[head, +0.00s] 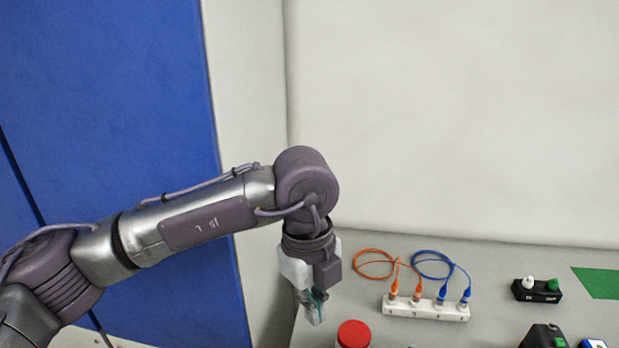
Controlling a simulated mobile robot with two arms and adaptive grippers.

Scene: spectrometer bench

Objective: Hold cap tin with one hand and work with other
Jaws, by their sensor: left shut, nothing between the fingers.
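A round container with a red lid (354,333), which may be the cap tin, stands on the bench at the bottom edge of the head view. Its lower part is cut off by the frame. My left gripper (316,317) points down just left of and behind the red lid, apart from it in the picture. It is shut and empty. My right gripper is not in view.
A white holder (427,308) carries orange (377,262) and blue (436,262) looped cables with plugs. A black block (537,290) with a white knob and a green part stands right, near a green patch (598,282). A black device (544,337) sits lower right. Walls close the back.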

